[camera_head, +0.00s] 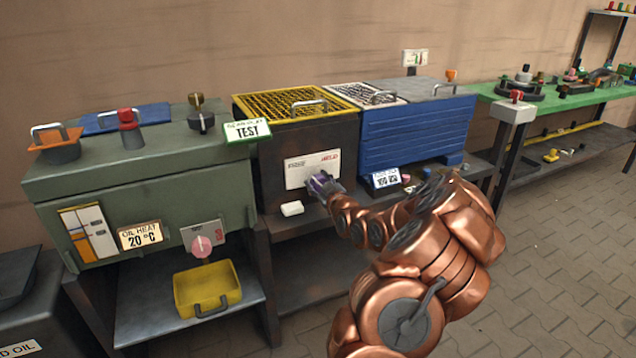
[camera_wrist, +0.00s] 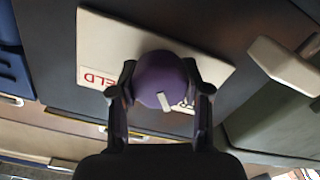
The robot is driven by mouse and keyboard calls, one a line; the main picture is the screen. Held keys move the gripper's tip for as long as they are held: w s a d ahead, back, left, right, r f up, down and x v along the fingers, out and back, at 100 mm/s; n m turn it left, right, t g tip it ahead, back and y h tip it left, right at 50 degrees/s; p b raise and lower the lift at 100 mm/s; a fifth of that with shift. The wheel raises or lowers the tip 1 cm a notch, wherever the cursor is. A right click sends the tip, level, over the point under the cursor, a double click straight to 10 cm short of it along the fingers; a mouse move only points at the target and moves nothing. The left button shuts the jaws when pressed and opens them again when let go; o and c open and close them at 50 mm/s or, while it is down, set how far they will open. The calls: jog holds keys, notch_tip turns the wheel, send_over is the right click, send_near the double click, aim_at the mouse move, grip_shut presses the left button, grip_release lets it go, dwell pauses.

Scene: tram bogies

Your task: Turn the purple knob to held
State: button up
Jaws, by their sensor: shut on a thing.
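The purple knob (camera_wrist: 160,75) sits on a white plate (camera_wrist: 115,40) on the dark front of the cabinet with the yellow grille. A short white mark on the knob points toward the bottom of the wrist view, slightly to the right. The plate carries a red "HELD" label (camera_wrist: 98,78) at the left in the wrist view; a dark label at the right is mostly hidden. My gripper (camera_wrist: 160,95) has a finger on each side of the knob and is shut on it. In the head view my gripper (camera_head: 325,187) covers most of the knob.
A white block (camera_head: 292,209) juts out left of my gripper. A blue ribbed cabinet (camera_head: 416,135) and a small sign (camera_head: 386,178) stand to the right. A pink knob (camera_head: 201,246) is on the green cabinet at left. Open paved floor (camera_head: 545,250) lies to the right.

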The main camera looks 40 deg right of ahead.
jog(key=m+p, duration=0.1)
jog(key=m, duration=0.3)
jog(key=m+p, duration=0.1)
jog(key=m, duration=0.3)
jog(key=shift+d, duration=0.1)
jog(key=m+p, duration=0.1)
jog(key=m, duration=0.3)
jog(key=shift+s+d, duration=0.1)
jog(key=shift+f+m+p, duration=0.1)
jog(key=shift+m+p, duration=0.6)
jog(key=shift+m, duration=1.2)
jog(key=o, duration=1.2)
jog(key=shift+c, duration=0.2)
